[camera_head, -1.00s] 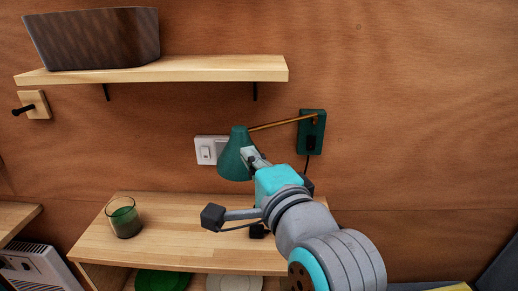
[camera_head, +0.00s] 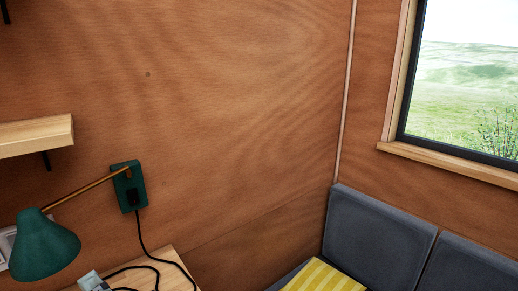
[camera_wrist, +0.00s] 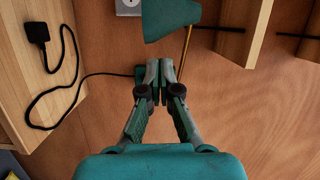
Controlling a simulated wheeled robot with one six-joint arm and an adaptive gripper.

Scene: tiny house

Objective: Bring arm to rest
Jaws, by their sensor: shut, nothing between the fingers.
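My gripper (camera_wrist: 160,88) shows in the wrist view with its two fingers together and nothing between them. It points toward the wooden wall, close to the green lamp's wall mount in the picture; I cannot tell whether they touch. The green lamp shade (camera_wrist: 170,16) is beyond the fingertips. In the head view the lamp shade (camera_head: 44,247) hangs at lower left on a brass arm from its green wall mount (camera_head: 128,187). Most of my arm is out of the head view. A small grey piece at the bottom left edge is cut off and unclear.
A black cord (camera_wrist: 72,88) with a plug (camera_wrist: 37,31) lies on the wooden desk (camera_wrist: 55,120). The shelf end (camera_head: 40,135) juts out at left. A grey cushioned seat (camera_head: 375,235) with a yellow striped cushion (camera_head: 322,278) stands below the window (camera_head: 460,80). The middle wall is bare.

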